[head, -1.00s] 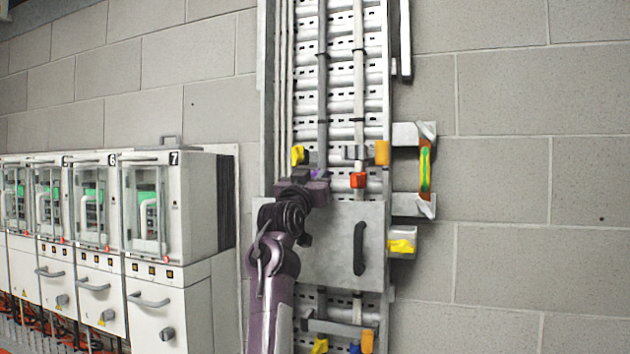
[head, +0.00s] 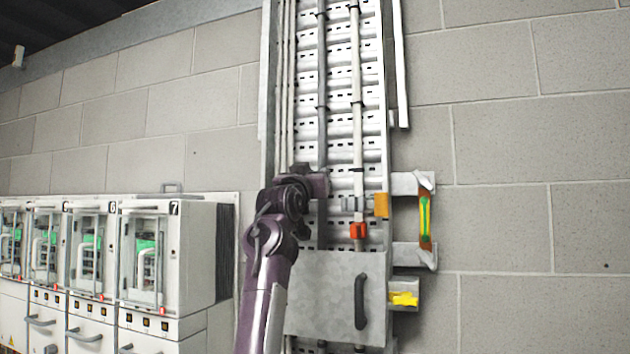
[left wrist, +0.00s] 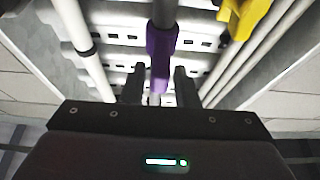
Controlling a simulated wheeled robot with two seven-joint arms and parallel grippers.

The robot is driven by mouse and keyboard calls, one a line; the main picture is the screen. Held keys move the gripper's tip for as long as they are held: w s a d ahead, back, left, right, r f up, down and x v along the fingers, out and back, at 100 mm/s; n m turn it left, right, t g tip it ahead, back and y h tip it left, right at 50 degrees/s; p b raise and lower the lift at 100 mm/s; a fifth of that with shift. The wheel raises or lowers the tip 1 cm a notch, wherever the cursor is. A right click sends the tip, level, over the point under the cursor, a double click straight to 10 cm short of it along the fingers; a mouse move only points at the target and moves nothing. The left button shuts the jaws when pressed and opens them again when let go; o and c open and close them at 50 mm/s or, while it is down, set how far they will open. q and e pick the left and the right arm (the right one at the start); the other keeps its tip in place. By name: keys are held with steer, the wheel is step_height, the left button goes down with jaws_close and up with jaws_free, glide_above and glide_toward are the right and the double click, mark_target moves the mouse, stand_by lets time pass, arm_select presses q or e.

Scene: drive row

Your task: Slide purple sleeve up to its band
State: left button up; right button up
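The purple sleeve (left wrist: 161,50) sits around a grey pipe (left wrist: 165,12) in the left wrist view. In the head view my left gripper and arm hide it. My left gripper (left wrist: 158,82) has its two dark fingers on either side of the sleeve's narrower end, with narrow gaps showing between. It also shows in the head view (head: 322,186), in front of the grey pipe (head: 322,60). A darker ring (head: 321,106) is on that pipe above the gripper; I cannot tell if it is the sleeve's band. My right gripper is not in view.
A yellow clip (left wrist: 243,14) is beside the sleeve in the wrist view. A white pipe (head: 357,130) with a red-orange piece (head: 358,230) runs to the right. A grey panel (head: 325,285) with a black handle (head: 361,300) covers the tray below. Cabinets (head: 165,255) stand at left.

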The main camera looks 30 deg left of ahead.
arm_select(q)
steer(key=shift+o, duration=0.7)
steer(key=shift+w+f, duration=0.2)
steer(key=shift+s+f+b, duration=0.2)
steer(key=shift+f+b, duration=0.05)
steer(key=shift+b, duration=0.1)
steer(key=b+v, duration=0.5)
steer(key=v, duration=0.2)
steer(key=shift+s, duration=0.25)
steer(key=shift+d+r, duration=0.1)
steer(key=shift+r, duration=0.05)
